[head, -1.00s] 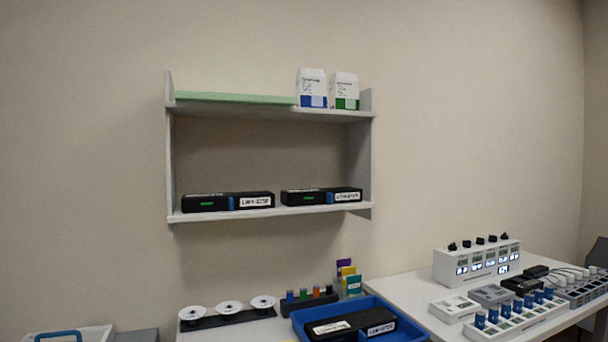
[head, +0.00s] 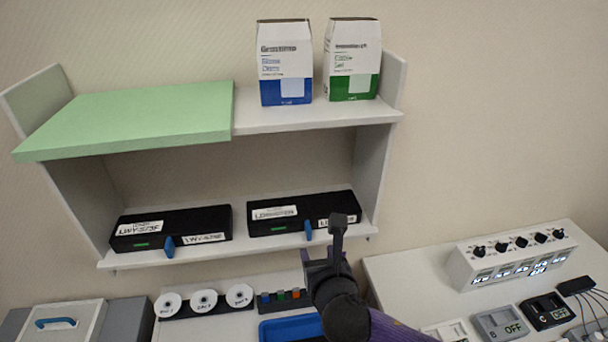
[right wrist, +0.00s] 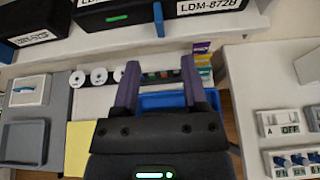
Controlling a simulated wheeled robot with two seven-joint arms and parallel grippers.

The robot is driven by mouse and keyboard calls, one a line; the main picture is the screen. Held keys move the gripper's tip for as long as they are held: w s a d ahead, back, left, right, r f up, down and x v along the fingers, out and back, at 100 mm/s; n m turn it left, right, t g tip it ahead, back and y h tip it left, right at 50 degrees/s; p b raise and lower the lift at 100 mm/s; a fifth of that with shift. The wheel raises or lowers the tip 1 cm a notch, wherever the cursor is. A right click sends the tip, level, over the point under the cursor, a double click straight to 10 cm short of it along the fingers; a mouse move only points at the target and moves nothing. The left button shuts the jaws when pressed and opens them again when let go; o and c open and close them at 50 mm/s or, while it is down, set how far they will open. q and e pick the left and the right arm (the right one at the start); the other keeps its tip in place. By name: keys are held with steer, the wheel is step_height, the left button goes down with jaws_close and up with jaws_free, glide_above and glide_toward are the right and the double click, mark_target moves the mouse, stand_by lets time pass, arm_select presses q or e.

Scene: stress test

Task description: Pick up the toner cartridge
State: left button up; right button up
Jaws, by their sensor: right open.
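Two black toner cartridges with white labels, a green light and a blue tab lie side by side on the lower shelf: a left one (head: 172,230) and a right one (head: 300,212). The right one, labelled LDM-872B, also shows at the top of the right wrist view (right wrist: 135,12), with part of the left one (right wrist: 35,22). My right gripper (head: 338,222) is open and empty, in front of the right cartridge's right end in the head view. Its two fingers (right wrist: 160,88) point toward the shelf. My left gripper is not in view.
The upper shelf holds a green board (head: 135,118) and two cartons, one blue (head: 285,62) and one green (head: 352,60). Below are white spools (head: 204,300), a blue tray (head: 290,328) partly hidden by my arm, and a white control box (head: 515,258) at right.

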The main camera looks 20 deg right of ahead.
mark_target(309, 236)
steer(key=b+x, duration=0.2)
steer(key=x, duration=0.7)
steer(key=shift+f, duration=0.15)
steer(key=shift+w, duration=0.2)
steer(key=shift+s, duration=0.1)
steer(key=shift+c, duration=1.3)
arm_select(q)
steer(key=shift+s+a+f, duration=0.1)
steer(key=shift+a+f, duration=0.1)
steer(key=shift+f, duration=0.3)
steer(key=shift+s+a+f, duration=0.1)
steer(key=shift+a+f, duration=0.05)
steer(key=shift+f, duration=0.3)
arm_select(e)
jaws_close()
